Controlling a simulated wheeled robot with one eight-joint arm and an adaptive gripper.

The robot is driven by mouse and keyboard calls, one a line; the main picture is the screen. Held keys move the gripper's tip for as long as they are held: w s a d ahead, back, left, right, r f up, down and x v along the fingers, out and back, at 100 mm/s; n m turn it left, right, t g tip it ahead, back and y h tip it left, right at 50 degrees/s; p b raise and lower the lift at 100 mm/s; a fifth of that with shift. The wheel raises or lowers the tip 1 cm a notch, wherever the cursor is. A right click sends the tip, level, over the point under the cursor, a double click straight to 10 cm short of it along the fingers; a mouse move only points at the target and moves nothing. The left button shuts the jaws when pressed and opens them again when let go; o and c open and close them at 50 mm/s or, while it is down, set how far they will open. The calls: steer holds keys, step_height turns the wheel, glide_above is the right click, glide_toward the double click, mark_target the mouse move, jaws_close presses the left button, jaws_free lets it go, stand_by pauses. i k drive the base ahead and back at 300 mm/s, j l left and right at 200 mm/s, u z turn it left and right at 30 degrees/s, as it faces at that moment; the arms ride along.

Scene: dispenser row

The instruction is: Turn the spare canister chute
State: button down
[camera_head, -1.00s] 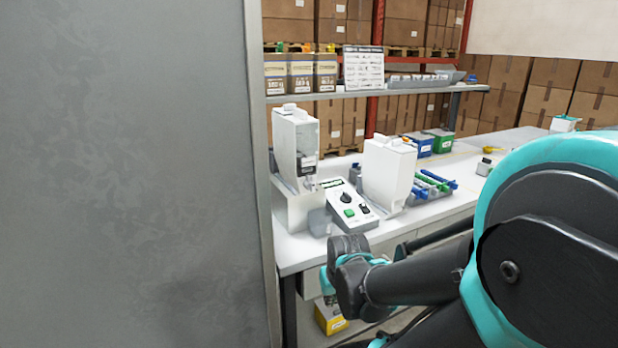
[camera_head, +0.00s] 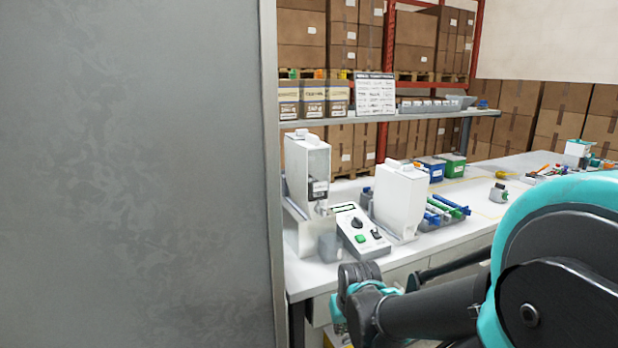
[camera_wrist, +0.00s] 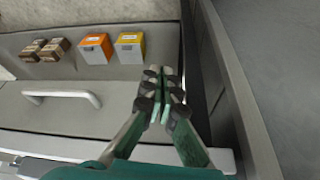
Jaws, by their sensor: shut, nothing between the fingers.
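The spare canister (camera_head: 400,198) appears to be the white, box-like canister standing on the bench, right of a control box (camera_head: 360,231). Its chute cannot be made out clearly at this size. A second white canister (camera_head: 307,168) stands in the dispenser at the bench's left end. My gripper (camera_wrist: 165,82) is shut and empty in the wrist view, over a grey surface with a drawer handle. In the head view, the end of my arm shows low, in front of the bench edge, apart from both canisters; its fingertips are not clear there.
A tall grey panel (camera_head: 135,180) fills the left of the head view. Blue and green parts (camera_head: 445,210) lie beside the spare canister. A shelf (camera_head: 400,116) runs behind. Small boxes (camera_wrist: 94,48) and a white handle (camera_wrist: 60,95) show in the wrist view.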

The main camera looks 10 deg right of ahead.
mark_target(319, 207)
steer(key=k+j, duration=0.15)
steer(key=j, duration=0.2)
steer(key=k+j+z, duration=0.1)
steer(key=j, duration=0.25)
steer(key=k+j, duration=0.2)
steer(key=j, duration=0.15)
steer(key=k+j, duration=0.15)
steer(key=j, duration=0.2)
steer(key=i+z, duration=0.05)
